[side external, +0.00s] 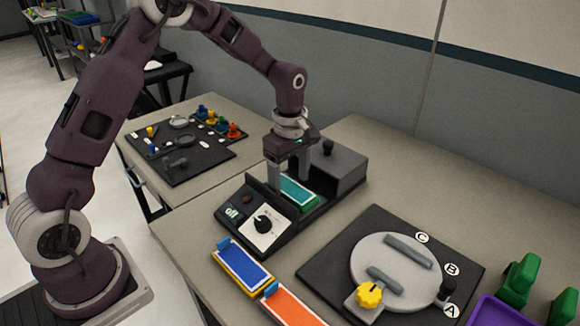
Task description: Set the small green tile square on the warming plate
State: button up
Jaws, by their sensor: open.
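The small green tile (299,193), teal-green with a pale edge, lies in the black warming unit (240,229), between its front control panel and a grey box at the back. The plate surface under the tile is mostly hidden, and I cannot tell whether the tile sits exactly square. My gripper (289,181) points down over the tile, its two fingers apart on either side of the tile's far part. It is open; whether the fingers touch the tile is unclear.
The unit's panel has a black knob (263,223) and an "off" label. A blue tile (243,265) and an orange tile (291,306) lie in front. A round grey turntable (365,262) on a black base stands right, near a purple tray (497,312) and green holders (519,279).

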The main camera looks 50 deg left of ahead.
notch_tip(320, 180, up, 11)
jog(key=s+d+r+m+t, duration=0.25)
jog(key=s+r+m, duration=0.7)
jog(key=s, duration=0.55)
jog(key=s+f+m+t, duration=0.1)
jog(key=s+m+t, duration=0.2)
jog(key=s+m, duration=0.5)
jog(key=s, duration=0.5)
jog(key=shift+s+f, duration=0.25)
jog(key=shift+f, duration=0.1)
jog(key=shift+m, duration=0.25)
jog(key=shift+c, duration=0.2)
